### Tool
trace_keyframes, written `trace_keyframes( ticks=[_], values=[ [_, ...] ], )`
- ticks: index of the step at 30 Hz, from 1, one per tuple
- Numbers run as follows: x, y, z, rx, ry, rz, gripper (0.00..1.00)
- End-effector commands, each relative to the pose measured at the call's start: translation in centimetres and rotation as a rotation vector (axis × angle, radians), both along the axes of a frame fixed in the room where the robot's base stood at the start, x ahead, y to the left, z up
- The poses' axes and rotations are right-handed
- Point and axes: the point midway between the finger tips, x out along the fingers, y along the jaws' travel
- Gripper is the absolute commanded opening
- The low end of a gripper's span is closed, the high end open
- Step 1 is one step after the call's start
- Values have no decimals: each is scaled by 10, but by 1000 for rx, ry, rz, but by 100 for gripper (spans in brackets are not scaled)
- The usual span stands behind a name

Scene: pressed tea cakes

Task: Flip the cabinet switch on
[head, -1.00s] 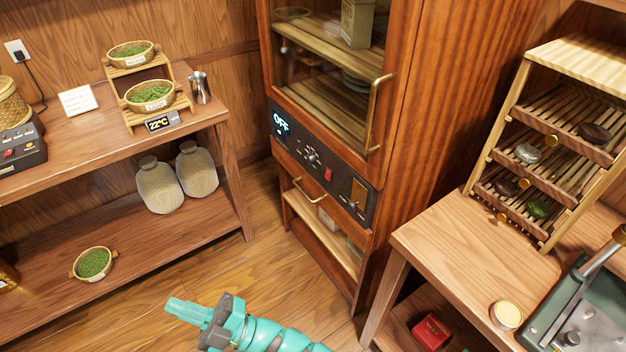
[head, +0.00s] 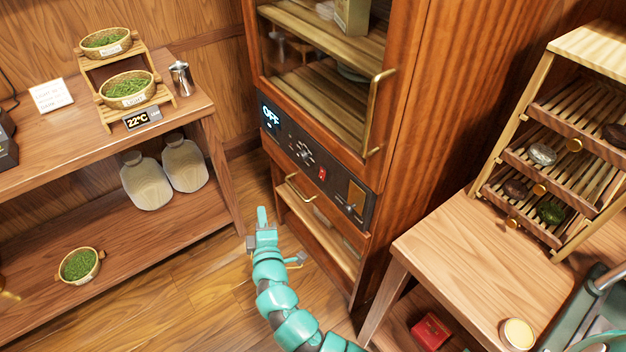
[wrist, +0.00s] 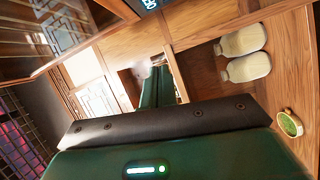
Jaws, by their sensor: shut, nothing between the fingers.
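The wooden cabinet (head: 420,120) has a dark control panel (head: 286,146) whose display (head: 270,117) reads OFF. The panel carries a knob (head: 303,153), a small red switch (head: 321,173) and a lever on a brass plate (head: 355,198) at its right end. My teal gripper (head: 262,217) is shut and empty, in front of and below the panel in the head view, apart from it. In the wrist view my gripper (wrist: 158,88) points away from the camera, and only the display's edge (wrist: 148,4) shows at the top; the switch is out of that view.
A brass drawer handle (head: 300,188) and a tall door handle (head: 375,110) stick out from the cabinet. A shelf table (head: 190,130) with tea baskets stands left, and a wooden table (head: 450,250) with a rack stands right. Open floor (head: 215,290) lies between.

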Motion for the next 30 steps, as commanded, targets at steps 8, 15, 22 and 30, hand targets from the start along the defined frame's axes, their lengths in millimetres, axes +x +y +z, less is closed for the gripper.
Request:
trace_keyframes(
  ticks=[8, 15, 22, 30],
  values=[
    [13, -76, -13, -68, 53, -304, 0],
    [13, -94, -19, -86, 76, -371, 0],
    [13, -93, -19, -88, 76, -368, 0],
    [29, -97, -20, -92, 77, -374, 0]
  ],
)
